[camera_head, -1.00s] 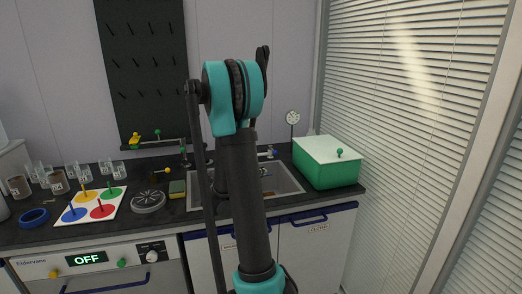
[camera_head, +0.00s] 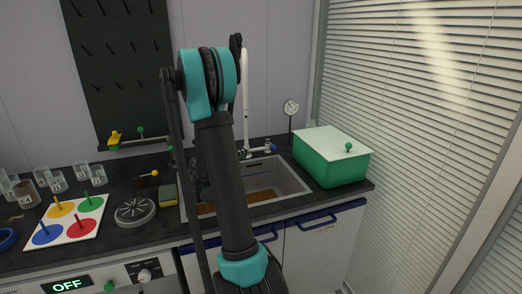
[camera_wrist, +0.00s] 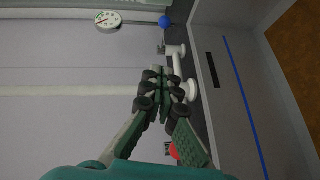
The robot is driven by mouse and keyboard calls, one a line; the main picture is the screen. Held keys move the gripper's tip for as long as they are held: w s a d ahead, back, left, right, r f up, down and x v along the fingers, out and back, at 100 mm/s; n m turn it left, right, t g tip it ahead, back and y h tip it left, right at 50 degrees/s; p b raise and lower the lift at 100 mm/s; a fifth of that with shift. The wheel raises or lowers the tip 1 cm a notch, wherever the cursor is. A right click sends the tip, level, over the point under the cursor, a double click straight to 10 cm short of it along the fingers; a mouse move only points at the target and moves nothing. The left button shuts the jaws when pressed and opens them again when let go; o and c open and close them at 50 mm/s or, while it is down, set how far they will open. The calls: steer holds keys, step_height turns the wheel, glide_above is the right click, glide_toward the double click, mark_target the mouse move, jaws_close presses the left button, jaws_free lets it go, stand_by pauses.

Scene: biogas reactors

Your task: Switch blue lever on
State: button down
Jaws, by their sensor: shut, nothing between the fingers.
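The blue lever (camera_wrist: 165,22) shows in the wrist view as a round blue knob at the top, beside a white tap fitting (camera_wrist: 176,50). In the head view the blue lever (camera_head: 271,146) is a small blue spot at the right of the white faucet (camera_head: 246,100), behind the sink. My gripper (camera_wrist: 155,88) is shut and empty in the wrist view, in front of the tap base and apart from the blue knob. A red knob (camera_wrist: 174,152) shows partly behind one finger. In the head view my arm hides most of the gripper.
The sink (camera_head: 292,183) has brown stuff at its bottom. A green box with a white lid (camera_head: 333,158) stands to its right, and a dial gauge (camera_head: 290,107) stands behind. A sponge (camera_head: 168,196), a round drain-like disc (camera_head: 135,211) and a colored board (camera_head: 62,238) lie left.

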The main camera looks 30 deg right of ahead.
glide_toward(272, 145)
steer(key=w+d, duration=0.1)
steer(key=w, duration=0.2)
steer(key=shift+s+d+f, duration=0.15)
steer(key=shift+s+d, duration=0.05)
steer(key=shift+d, duration=0.4)
steer(key=shift+s+d+f, duration=0.15)
steer(key=shift+s+d, duration=0.1)
steer(key=shift+d, duration=0.35)
steer(key=shift+s+d+f, duration=0.1)
steer(key=shift+s+d, duration=0.1)
steer(key=shift+d, duration=0.45)
steer(key=shift+d, duration=0.1)
